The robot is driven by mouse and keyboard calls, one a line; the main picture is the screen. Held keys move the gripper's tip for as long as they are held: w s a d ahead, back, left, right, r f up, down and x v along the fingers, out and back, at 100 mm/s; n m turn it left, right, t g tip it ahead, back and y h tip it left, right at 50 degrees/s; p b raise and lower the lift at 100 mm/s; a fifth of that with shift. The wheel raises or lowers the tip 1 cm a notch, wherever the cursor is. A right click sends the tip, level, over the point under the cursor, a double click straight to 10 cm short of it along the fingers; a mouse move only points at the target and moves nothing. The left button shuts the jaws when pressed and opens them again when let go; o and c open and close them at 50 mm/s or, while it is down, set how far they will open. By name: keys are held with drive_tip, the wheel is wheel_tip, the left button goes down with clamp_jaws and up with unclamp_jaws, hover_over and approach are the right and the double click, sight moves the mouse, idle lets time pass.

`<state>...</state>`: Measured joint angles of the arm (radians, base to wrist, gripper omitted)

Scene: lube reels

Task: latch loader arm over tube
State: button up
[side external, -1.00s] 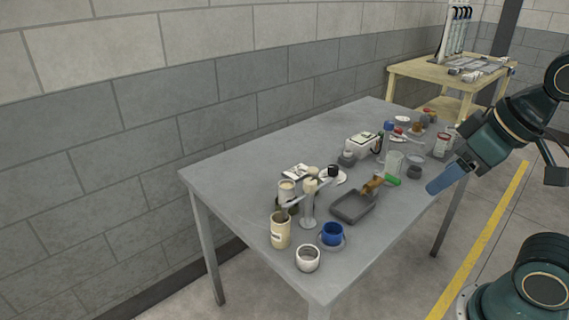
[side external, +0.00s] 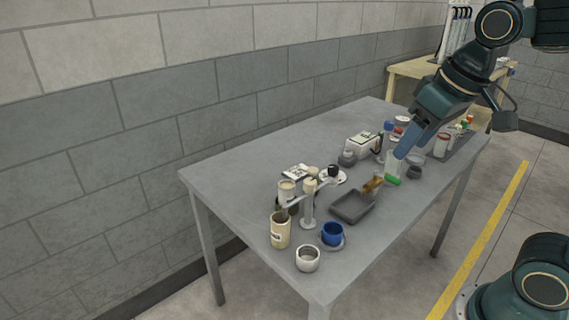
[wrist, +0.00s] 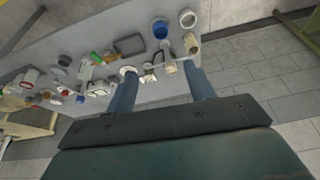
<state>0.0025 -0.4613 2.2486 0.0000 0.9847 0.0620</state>
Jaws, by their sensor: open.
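A pale post (side external: 308,213) on a round foot stands near the front of the grey table. A light arm (side external: 318,186) crosses its top and reaches toward a black knob (side external: 333,170). A cream cylinder (side external: 287,190) is held beside the post, above a tan can (side external: 280,231). Which piece is the tube is too small to tell. My gripper (side external: 402,155) is above the table's right side, well apart from the post. In the wrist view my gripper (wrist: 160,82) is open, its two blue fingers spread with nothing gripped.
A grey tray (side external: 352,208) with a brown-handled brush (side external: 373,184) lies right of the post. A white box (side external: 361,145) and several jars crowd the back. The table's left side (side external: 240,175) is clear.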

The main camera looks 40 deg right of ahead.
drive_tip(key=w+m+g, duration=0.1)
drive_tip(key=w+g, duration=0.1)
drive_tip(key=w, duration=1)
drive_tip(key=m+g, duration=0.1)
drive_tip(key=g, duration=0.1)
hover_over(310, 181)
wheel_tip(310, 181, down, 7)
drive_tip(key=shift+r, duration=0.15)
wheel_tip(310, 181, down, 14)
drive_tip(key=shift+r, duration=0.1)
clamp_jaws()
